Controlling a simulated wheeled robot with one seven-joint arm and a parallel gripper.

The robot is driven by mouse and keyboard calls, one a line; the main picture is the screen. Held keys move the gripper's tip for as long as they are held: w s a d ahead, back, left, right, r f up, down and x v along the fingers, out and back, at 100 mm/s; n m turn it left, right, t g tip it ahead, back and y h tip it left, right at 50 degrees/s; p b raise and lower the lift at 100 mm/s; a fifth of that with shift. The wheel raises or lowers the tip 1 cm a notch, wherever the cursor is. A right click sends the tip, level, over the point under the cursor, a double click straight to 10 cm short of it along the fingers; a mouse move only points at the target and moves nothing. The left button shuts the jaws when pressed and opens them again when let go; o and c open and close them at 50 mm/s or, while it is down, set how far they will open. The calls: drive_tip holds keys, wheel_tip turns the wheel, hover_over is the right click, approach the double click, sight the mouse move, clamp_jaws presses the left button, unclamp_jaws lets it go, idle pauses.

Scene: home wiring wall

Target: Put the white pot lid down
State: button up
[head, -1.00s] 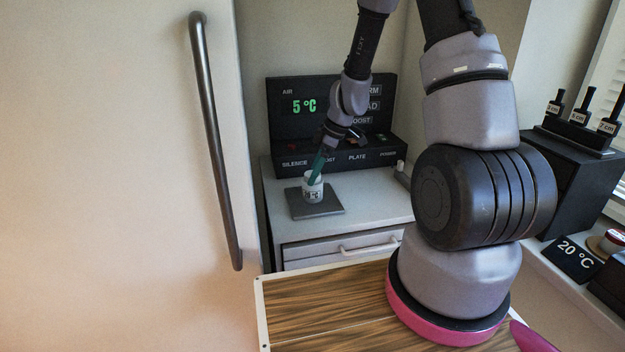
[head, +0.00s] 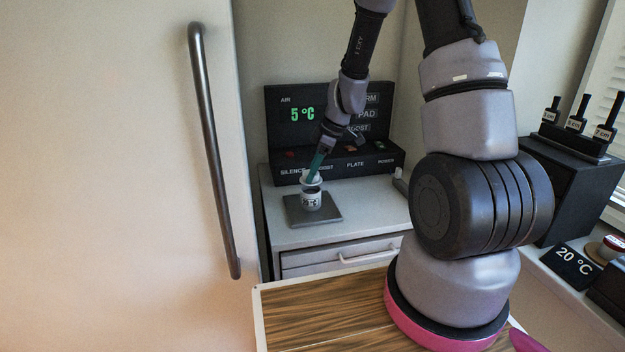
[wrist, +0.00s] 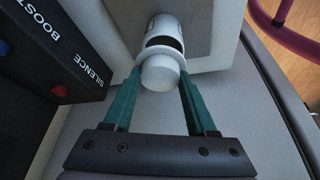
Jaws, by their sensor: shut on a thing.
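The white pot (head: 311,201) stands upright on a grey plate (head: 331,214) on the counter. Its dark opening shows in the wrist view, where the pot (wrist: 161,22) is partly hidden by the lid. My gripper (head: 316,171) is above the pot, its green fingers pointing down. It is shut on the white pot lid (head: 310,179), which is raised and tilted just over the pot. In the wrist view the lid's round knob (wrist: 160,74) sits between the fingertips of my gripper (wrist: 159,78).
A black control panel (head: 285,124) reading 5 °C stands behind the plate. A tall door with a dark handle (head: 213,150) is at the left. A black rack (head: 575,140) stands at the right.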

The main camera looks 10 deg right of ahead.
wheel_tip(320, 180, up, 6)
drive_tip(key=shift+r, duration=0.15)
drive_tip(key=shift+d+r, duration=0.2)
drive_tip(key=shift+d, duration=0.15)
drive_tip(key=d+f+n+g, duration=0.1)
drive_tip(key=d+f+n, duration=0.15)
drive_tip(key=d, duration=0.65)
drive_tip(key=d+f+n, duration=0.1)
drive_tip(key=d+f, duration=0.2)
drive_tip(key=d, duration=0.6)
wheel_tip(320, 180, down, 10)
drive_tip(key=shift+s+a+f, duration=0.1)
drive_tip(key=o, duration=1.3)
drive_tip(key=shift+o, duration=0.2)
